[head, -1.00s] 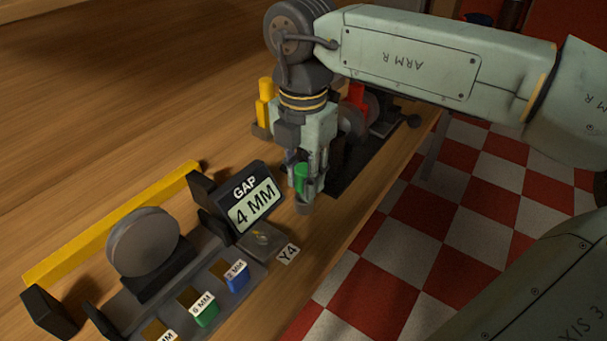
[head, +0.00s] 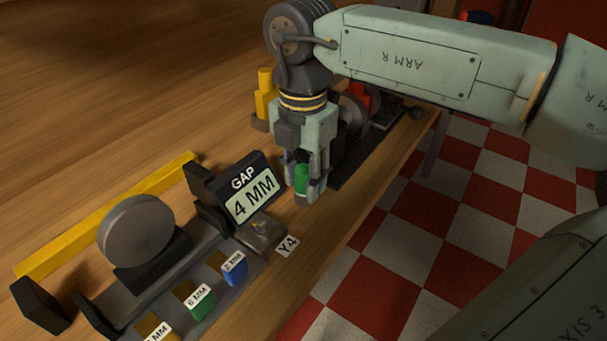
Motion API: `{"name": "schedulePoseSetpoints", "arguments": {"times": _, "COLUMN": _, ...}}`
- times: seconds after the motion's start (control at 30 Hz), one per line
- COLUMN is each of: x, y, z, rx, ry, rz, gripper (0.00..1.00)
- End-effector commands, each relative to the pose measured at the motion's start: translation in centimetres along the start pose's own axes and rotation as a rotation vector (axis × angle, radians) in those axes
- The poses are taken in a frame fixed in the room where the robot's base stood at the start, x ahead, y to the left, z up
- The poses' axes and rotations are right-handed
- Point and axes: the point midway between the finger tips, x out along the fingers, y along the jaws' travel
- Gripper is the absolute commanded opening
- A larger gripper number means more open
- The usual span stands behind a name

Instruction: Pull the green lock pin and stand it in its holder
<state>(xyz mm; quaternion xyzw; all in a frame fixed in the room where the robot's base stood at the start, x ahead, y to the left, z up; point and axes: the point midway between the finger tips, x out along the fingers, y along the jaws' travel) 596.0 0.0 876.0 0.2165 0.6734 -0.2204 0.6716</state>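The green lock pin (head: 302,179) is upright between the fingers of my gripper (head: 306,182), which appears shut on it. Its upper green part shows; the fingers partly cover it. A small grey round piece (head: 300,201) shows just below the pin at the fingertips. I cannot tell whether it is a holder or part of the pin, or whether they touch. The gripper points down, right of the GAP 4 MM sign (head: 252,200) and near the table's right edge.
A small plate (head: 262,230) by a Y4 label and coloured gauge blocks (head: 200,301) lie in front. A grey disc (head: 136,230) and yellow bar (head: 105,216) stand left. Yellow (head: 264,101) and red (head: 359,96) parts stand behind. The wooden table (head: 130,90) is clear at far left.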

Motion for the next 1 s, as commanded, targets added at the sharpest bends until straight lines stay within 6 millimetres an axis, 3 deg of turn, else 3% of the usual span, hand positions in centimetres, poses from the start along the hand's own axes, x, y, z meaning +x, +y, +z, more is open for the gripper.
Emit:
{"name": "schedulePoseSetpoints", "arguments": {"times": 0.2, "x": 0.0, "y": 0.0, "z": 0.0, "rx": 0.0, "ry": 0.0, "rz": 0.001, "gripper": 0.48}}
{"name": "schedulePoseSetpoints", "arguments": {"times": 0.57, "x": -0.5, "y": 0.0, "z": 0.0, "rx": 0.001, "ry": -0.001, "rz": 0.001, "gripper": 0.48}}
{"name": "schedulePoseSetpoints", "arguments": {"times": 0.67, "x": -1.9, "y": 0.1, "z": 0.1, "rx": 0.003, "ry": -0.003, "rz": 0.001, "gripper": 0.48}}
{"name": "schedulePoseSetpoints", "arguments": {"times": 1.0, "x": -8.9, "y": 0.1, "z": 0.0, "rx": 0.0, "ry": -0.001, "rz": 0.004, "gripper": 0.48}}
